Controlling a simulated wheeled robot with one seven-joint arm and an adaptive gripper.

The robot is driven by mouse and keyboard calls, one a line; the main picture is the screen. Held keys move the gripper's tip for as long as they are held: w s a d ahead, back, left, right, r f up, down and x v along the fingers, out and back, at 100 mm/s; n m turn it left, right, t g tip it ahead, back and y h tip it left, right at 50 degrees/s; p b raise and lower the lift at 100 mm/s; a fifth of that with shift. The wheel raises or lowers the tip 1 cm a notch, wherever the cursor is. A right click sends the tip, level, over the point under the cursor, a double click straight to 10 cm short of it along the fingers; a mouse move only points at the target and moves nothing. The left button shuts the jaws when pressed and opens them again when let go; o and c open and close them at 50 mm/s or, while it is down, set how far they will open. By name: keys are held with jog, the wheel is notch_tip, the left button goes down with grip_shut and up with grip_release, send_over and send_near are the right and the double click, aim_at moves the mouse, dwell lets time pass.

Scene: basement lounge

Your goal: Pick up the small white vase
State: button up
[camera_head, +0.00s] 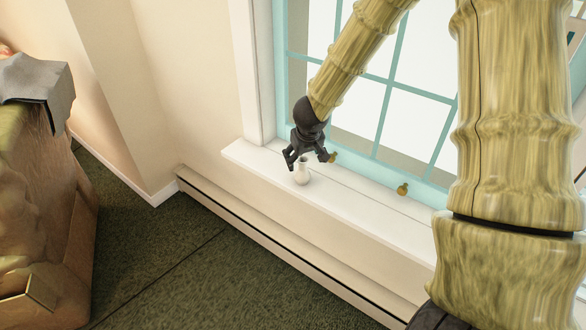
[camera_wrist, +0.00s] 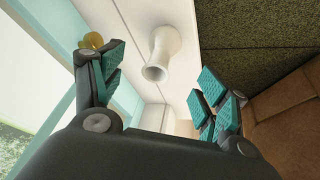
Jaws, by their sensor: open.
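The small white vase (camera_head: 301,172) stands upright on the white windowsill (camera_head: 375,221), near the sill's left end in the head view. In the wrist view the vase (camera_wrist: 160,55) shows beyond my fingers, with its round mouth facing the camera. My gripper (camera_head: 308,160) is just above and around the top of the vase in the head view, fingers spread. In the wrist view my gripper (camera_wrist: 160,85) is open, with one teal-padded finger on each side and the vase in line with the gap. I cannot tell whether any finger touches the vase.
The teal-framed window (camera_head: 385,105) rises behind the sill. Brass-coloured window fittings (camera_head: 402,189) stick out at its lower edge; one is close to my gripper. A brown leather seat (camera_head: 45,220) with a grey cloth (camera_head: 38,82) stands at left. Dark green carpet (camera_head: 185,265) is clear.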

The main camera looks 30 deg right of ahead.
aim_at(301, 164)
jog(key=shift+w+d+f+b, duration=0.15)
jog(key=shift+f+b, duration=0.15)
jog(key=shift+f, duration=0.35)
jog(key=x, duration=0.2)
jog(key=b+x, duration=0.1)
jog(key=shift+w+a+f, duration=0.25)
jog(key=shift+w, duration=0.1)
jog(key=shift+b+x, duration=1)
jog(key=shift+x, duration=1.85)
jog(key=shift+d, duration=0.1)
jog(key=c, duration=1.1)
